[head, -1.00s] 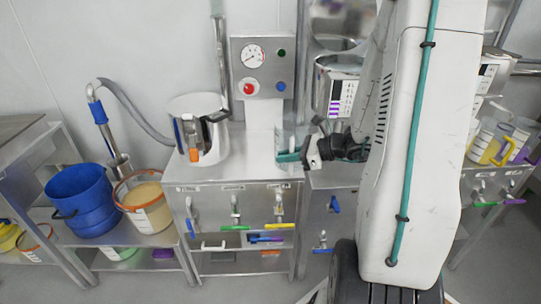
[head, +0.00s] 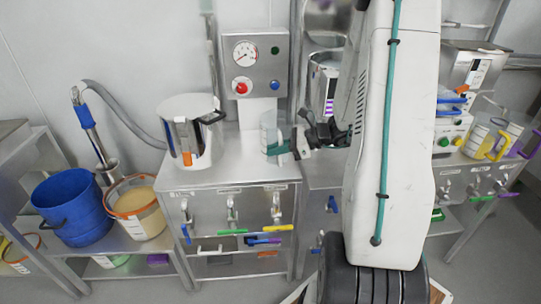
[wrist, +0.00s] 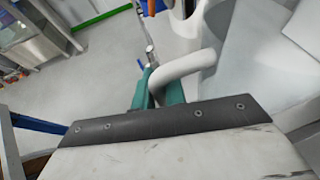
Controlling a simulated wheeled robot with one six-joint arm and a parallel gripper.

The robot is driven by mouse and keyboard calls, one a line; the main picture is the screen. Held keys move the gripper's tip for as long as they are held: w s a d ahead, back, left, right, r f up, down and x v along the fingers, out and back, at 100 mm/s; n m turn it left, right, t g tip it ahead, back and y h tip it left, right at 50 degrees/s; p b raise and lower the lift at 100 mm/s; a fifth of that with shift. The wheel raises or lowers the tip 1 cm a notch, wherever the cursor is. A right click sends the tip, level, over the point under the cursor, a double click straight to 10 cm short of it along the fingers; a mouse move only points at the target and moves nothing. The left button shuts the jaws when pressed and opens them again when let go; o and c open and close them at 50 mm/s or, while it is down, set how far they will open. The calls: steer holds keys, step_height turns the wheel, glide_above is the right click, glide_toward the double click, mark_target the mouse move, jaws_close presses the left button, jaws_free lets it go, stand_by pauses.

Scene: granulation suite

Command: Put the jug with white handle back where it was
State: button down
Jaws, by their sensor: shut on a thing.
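A translucent jug (head: 268,131) is at the back right of the left steel cabinet's top (head: 225,174), in front of the gauge panel. Whether its base touches the top I cannot tell. My gripper (head: 287,148) is at the jug's right side, with teal fingers shut on its handle. In the wrist view, the white handle (wrist: 186,68) passes between the teal fingers (wrist: 157,92), and the jug's pale body (wrist: 245,60) fills the right side.
A steel pot (head: 190,140) stands left of the jug. The gauge panel (head: 261,66) rises behind. Valves with coloured levers (head: 277,212) line the cabinet front. A blue bucket (head: 72,205) and a tan-filled bucket (head: 138,210) stand left. Jugs with yellow handles (head: 483,143) stand far right.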

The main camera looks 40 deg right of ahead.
steer(key=shift+w+f, duration=0.65)
steer(key=shift+f, duration=0.3)
steer(key=shift+w+f, duration=0.65)
steer(key=shift+f, duration=0.25)
steer(key=shift+f, duration=0.2)
steer(key=c, duration=1.4)
jaws_free()
steer(key=shift+c, duration=0.2)
steer(key=shift+r, duration=0.15)
